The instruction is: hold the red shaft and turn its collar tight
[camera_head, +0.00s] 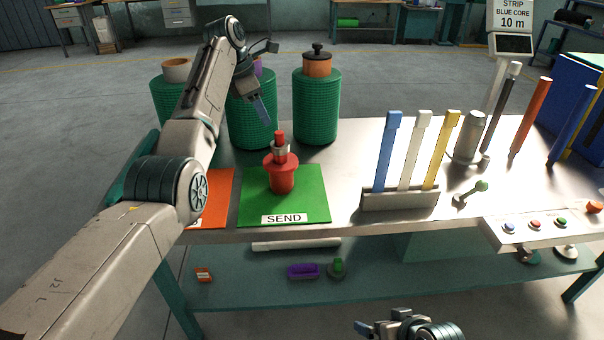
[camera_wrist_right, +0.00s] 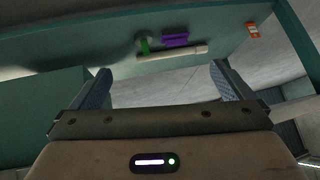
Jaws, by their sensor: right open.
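The red shaft (camera_head: 282,178) stands upright on the green SEND mat (camera_head: 313,204), with a wide flange and a narrow red top. Its grey metal collar (camera_head: 280,150) sits around the shaft above the flange. My left gripper (camera_head: 264,112) hangs above and behind the shaft, in front of a green drum, apart from the shaft. Its fingers overlap from this side, so their opening does not show. My right gripper (camera_wrist_right: 160,73) is open and empty in the right wrist view. In the head view it is low at the bottom edge, in front of the table.
An orange mat (camera_head: 213,193) lies left of the SEND mat, partly behind my left arm. A rack (camera_head: 400,202) holds blue, white and yellow strips. A button panel (camera_head: 535,226) is on the right. The lower shelf (camera_head: 380,283) holds a purple tray (camera_head: 303,271) and a white roll (camera_head: 296,244).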

